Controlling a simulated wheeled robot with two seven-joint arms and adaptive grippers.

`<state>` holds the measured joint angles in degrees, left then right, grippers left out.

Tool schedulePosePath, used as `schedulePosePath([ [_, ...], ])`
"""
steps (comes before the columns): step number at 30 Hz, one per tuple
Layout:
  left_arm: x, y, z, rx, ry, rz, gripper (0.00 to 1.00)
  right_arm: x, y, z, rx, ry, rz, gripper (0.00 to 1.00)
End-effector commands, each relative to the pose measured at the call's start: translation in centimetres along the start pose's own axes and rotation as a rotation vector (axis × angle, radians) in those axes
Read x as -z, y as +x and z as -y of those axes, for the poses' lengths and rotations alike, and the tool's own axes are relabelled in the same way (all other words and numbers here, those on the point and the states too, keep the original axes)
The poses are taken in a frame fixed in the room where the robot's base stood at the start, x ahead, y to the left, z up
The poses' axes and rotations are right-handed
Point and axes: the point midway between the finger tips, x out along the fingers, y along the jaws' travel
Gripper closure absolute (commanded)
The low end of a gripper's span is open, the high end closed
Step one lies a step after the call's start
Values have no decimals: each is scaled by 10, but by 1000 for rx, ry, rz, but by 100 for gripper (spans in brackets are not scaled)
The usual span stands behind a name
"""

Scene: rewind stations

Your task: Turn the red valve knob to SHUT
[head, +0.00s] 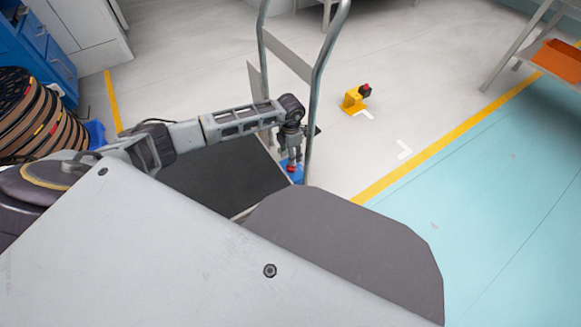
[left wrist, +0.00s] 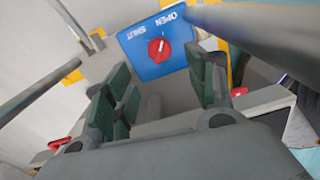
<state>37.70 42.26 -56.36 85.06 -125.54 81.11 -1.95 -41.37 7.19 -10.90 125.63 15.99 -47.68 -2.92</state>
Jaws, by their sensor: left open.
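The red valve knob (left wrist: 158,49) sits on a blue panel (left wrist: 146,66) marked OPEN and SHUT in the left wrist view. A small pale mark on the knob seems to point toward the OPEN side. In the head view the knob (head: 291,168) shows just below my left gripper (head: 292,156), with the blue panel (head: 296,177) under it. My left gripper is open and empty, and its fingers (left wrist: 160,72) are spread in front of the knob, apart from it. My right gripper is out of view.
A metal cart frame (head: 318,80) rises around the left gripper, with a dark deck (head: 225,175) behind the panel. A yellow fixture with a red top (head: 353,99) stands on the floor beyond. Spools (head: 40,118) are at the left and a rack with an orange tray (head: 560,60) at the right.

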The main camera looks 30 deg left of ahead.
Motion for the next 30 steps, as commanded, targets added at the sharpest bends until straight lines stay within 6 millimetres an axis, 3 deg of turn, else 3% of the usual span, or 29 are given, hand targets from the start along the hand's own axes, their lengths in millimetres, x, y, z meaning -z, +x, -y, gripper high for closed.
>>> schedulePosePath([
  [18,1,67,0,1,0,-1,44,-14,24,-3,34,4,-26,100],
  [30,0,90,0,0,-1,-1,44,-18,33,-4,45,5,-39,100],
])
